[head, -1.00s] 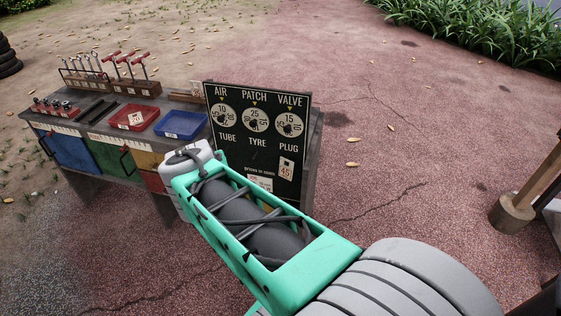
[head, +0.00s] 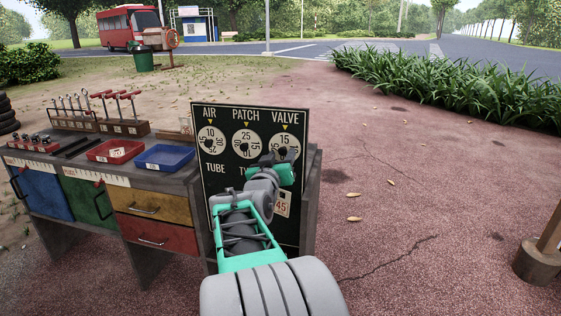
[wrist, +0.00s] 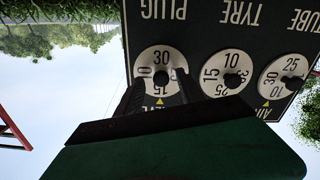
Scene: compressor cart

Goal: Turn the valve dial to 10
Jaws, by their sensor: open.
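The valve dial (head: 285,144) is a white round disc at the upper right of the black price board (head: 204,185). Its number 15 stands under the yellow pointer. In the head view my gripper (head: 274,160) is in front of the dial's lower part and hides it. The wrist view is upside down. There the valve dial (wrist: 151,62) shows 30, 10 and 15, with 15 at the pointer (wrist: 160,101). My gripper (wrist: 160,76) is open, its fingers either side of the dark knob (wrist: 161,78). I cannot tell whether they touch it.
The air dial (head: 209,133) shows 10 and the patch dial (head: 246,135) shows 25 under their pointers. A workbench with a blue tray (head: 164,157), a red tray (head: 112,151) and tools stands left of the board.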

